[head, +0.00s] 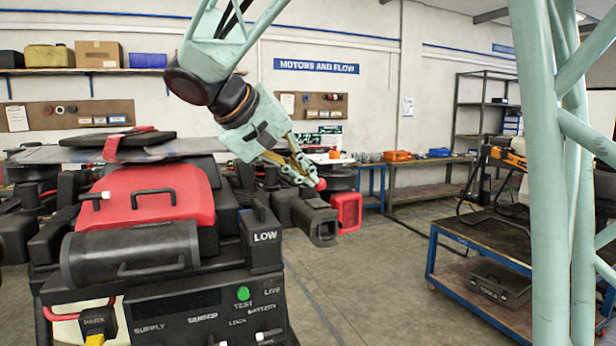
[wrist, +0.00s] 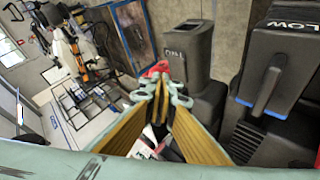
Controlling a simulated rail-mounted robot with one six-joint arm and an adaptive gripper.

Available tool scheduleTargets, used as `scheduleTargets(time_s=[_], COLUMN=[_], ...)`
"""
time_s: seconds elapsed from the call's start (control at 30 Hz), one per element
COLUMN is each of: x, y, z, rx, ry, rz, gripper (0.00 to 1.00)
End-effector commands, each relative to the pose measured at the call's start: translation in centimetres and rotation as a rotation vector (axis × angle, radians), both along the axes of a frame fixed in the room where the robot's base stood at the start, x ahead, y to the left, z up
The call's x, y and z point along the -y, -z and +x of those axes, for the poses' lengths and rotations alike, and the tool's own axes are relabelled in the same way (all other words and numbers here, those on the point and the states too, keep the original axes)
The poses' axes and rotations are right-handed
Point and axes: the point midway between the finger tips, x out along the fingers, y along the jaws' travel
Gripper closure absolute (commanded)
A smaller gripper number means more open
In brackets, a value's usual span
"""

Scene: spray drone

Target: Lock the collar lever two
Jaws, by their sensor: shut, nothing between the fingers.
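My gripper (head: 314,180) reaches down from the upper middle to the right side of the black and red drone. Its fingers are shut and empty; the fingertips also show in the wrist view (wrist: 160,85). A small red knob (head: 321,184) is right at the fingertips, and red also shows there in the wrist view (wrist: 156,69). I cannot tell whether it touches them. Just below is a black square-ended arm socket (head: 323,228) with a red square frame (head: 347,211) beside it. I cannot tell which of these red parts is collar lever two.
The drone's red tank (head: 150,195) and black box marked LOW (head: 264,245) stand left of the gripper. A blue-edged cart (head: 480,240) and a pale green post (head: 550,170) are at the right. Open floor lies between the drone and the cart.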

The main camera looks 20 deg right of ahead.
Motion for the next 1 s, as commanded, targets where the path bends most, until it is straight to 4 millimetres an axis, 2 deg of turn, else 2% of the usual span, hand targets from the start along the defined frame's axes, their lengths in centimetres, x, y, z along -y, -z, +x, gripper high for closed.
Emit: scheduleTargets(time_s=[0.4, 1.0], x=[-1.5, -6.5], y=[-2.6, -6.9], z=[-1.6, -4.3], rx=[0.002, 0.001], ry=[0.005, 0.004], rz=[0.001, 0.001], gripper=[1.00, 1.00])
